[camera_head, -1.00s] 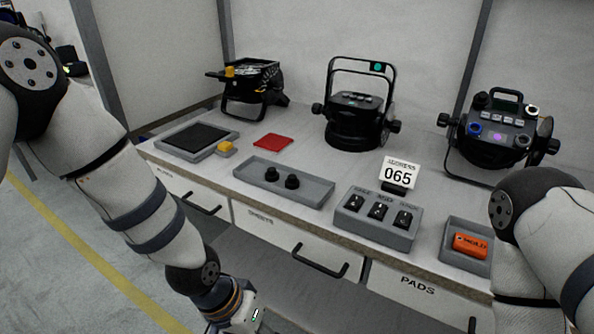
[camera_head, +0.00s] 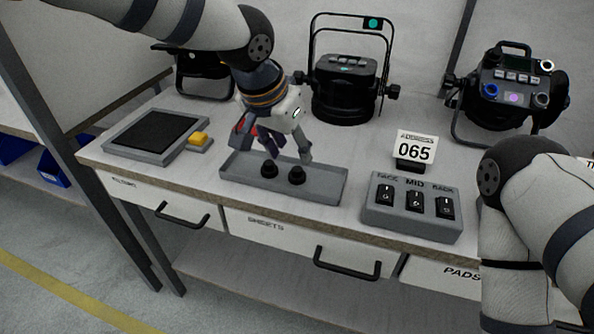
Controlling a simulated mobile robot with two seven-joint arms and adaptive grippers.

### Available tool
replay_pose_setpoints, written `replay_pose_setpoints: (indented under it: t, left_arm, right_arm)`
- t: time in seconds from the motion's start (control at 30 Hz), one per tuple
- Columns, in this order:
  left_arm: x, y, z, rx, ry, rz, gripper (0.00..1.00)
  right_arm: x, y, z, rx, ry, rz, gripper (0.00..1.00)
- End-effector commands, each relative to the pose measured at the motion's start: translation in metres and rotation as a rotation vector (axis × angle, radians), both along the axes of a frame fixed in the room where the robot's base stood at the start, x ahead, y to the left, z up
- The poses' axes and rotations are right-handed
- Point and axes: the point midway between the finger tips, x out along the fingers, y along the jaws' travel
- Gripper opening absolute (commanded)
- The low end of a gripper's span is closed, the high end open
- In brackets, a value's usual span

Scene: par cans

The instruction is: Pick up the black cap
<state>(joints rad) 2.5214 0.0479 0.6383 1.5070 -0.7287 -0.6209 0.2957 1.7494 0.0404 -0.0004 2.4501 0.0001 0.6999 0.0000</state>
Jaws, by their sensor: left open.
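Two small black caps stand in a shallow grey tray (camera_head: 325,188) on the bench. The left black cap (camera_head: 268,170) and the right black cap (camera_head: 297,176) are side by side near the tray's middle. My left gripper (camera_head: 289,158) is open and empty just above and behind the caps, its fingers pointing down. I cannot tell whether a fingertip touches either cap. My right arm shows at the right edge, but its gripper is out of view.
A switch box (camera_head: 412,207) and a 065 sign (camera_head: 414,149) stand right of the tray. Par cans (camera_head: 345,88) (camera_head: 510,88) stand behind. Drawers with handles (camera_head: 347,262) are below the bench edge.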

Motion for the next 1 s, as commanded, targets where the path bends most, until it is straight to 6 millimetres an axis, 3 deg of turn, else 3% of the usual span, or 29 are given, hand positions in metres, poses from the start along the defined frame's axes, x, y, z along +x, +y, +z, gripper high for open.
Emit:
replay_pose_setpoints:
  t: [0.37, 0.6, 0.7, 0.73, 1.0]
  left_arm:
    - [0.015, -0.013, -0.057, -0.002, 0.002, -0.001, 0.42]
    - [0.017, -0.013, -0.056, -0.002, -0.004, -0.001, 0.42]
    - [0.017, -0.013, -0.056, -0.002, -0.004, -0.001, 0.2]
    - [0.017, -0.013, -0.056, -0.002, -0.004, -0.001, 0.17]
    - [0.017, -0.013, -0.057, -0.002, -0.004, -0.001, 0.17]
  right_arm:
    - [-0.007, 0.0, -0.007, 0.0, 0.025, 0.001, 0.4]
    - [-0.007, 0.0, -0.007, 0.0, 0.024, 0.001, 0.4]
    - [-0.007, 0.0, -0.007, 0.0, 0.024, 0.001, 0.4]
    - [-0.007, 0.0, -0.007, 0.0, 0.024, 0.001, 0.4]
    - [-0.007, 0.0, -0.007, 0.0, 0.024, 0.001, 0.4]
